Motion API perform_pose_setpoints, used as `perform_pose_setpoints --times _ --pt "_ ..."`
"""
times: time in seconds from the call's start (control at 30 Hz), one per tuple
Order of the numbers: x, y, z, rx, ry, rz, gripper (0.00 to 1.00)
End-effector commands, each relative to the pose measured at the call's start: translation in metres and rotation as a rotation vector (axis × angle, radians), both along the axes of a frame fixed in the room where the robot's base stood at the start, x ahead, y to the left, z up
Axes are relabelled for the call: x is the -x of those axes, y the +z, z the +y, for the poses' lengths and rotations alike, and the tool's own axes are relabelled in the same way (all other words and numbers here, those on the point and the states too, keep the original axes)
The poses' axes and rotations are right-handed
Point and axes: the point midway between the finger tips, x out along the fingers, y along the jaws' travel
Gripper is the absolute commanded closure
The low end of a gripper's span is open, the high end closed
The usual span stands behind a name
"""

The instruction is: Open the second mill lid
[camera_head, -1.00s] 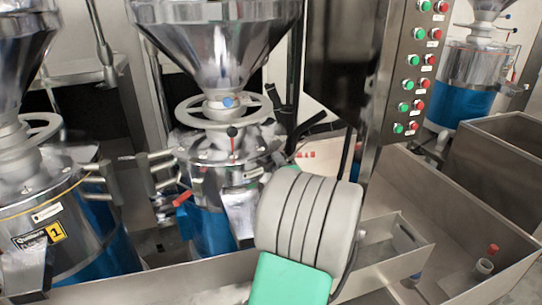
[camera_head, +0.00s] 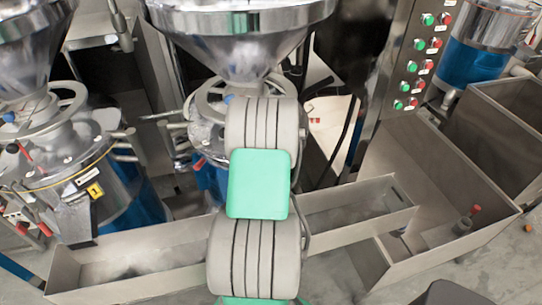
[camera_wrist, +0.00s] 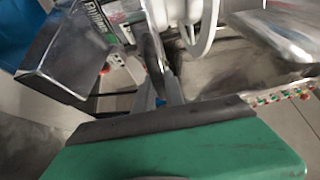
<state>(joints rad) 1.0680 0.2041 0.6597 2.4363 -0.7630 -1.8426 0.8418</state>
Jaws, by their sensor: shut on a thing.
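The second mill stands in the middle of the head view, with a steel hopper (camera_head: 238,42) on top and a blue lower body (camera_head: 206,180). My arm covers most of its front, so its lid and my gripper are hidden there. In the wrist view my gripper (camera_wrist: 163,88) is shut on a thin dark bar-like part (camera_wrist: 152,52), close to the pale handwheel (camera_wrist: 203,28). The view is blurred, and I cannot tell for sure that this part is the lid's handle. I cannot make out how far the lid is open.
The first mill (camera_head: 110,175), with a yellow label "1", stands at left. A button panel (camera_head: 413,68) rises right of my arm. Steel troughs (camera_head: 140,240) run along the front, and an open steel bin (camera_head: 430,170) lies right. Another blue mill (camera_head: 473,62) stands far right.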

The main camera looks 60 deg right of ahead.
Motion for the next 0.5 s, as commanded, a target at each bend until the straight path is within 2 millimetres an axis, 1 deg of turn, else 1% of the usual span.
perform_pose_setpoints --times 0.03,0.13,0.5 --pt "0.0003 -0.0011 0.0041 -0.003 0.001 0.003 1.00" --pt "0.0027 -0.0010 0.0075 -0.003 -0.007 0.002 1.00" --pt "0.0055 -0.0007 0.0064 -0.002 -0.016 -0.001 1.00"
